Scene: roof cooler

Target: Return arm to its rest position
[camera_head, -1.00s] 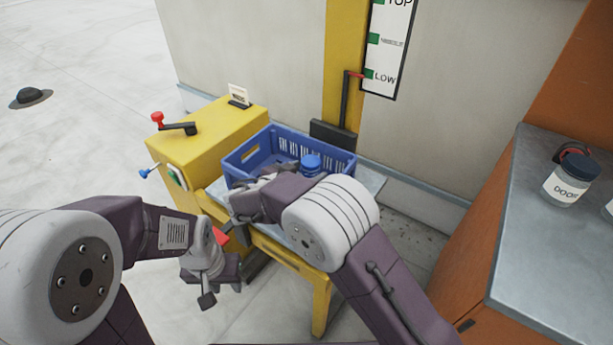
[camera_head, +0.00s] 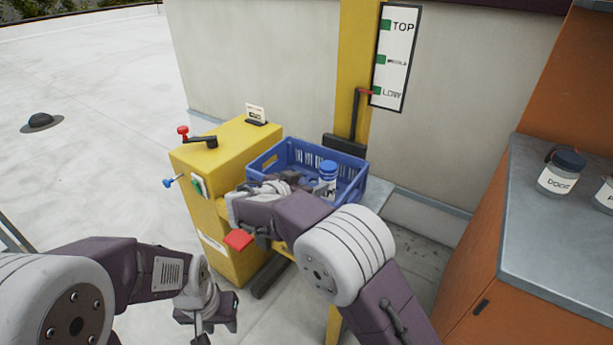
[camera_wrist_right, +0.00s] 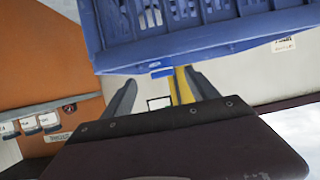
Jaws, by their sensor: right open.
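My right arm reaches in from the lower right of the head view, its wrist in front of the blue crate (camera_head: 352,168). My right gripper (camera_wrist_right: 163,95) is open and empty in the wrist view, its two fingers apart. The crate (camera_wrist_right: 200,38) fills the top of that view, which looks upside down. A jar with a blue lid (camera_head: 328,171) stands in the crate, partly hidden. My left gripper (camera_head: 207,318) hangs low at the left, in front of the yellow machine, and appears empty; its finger gap is unclear.
The yellow machine (camera_head: 225,160) has a red-knobbed crank (camera_head: 183,130) and a blue-knobbed lever (camera_head: 168,182). A level sign (camera_head: 396,60) is on the wall beside a yellow post. At right, an orange cabinet (camera_head: 480,290) with a grey top holds jars (camera_head: 560,175). Open floor lies left.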

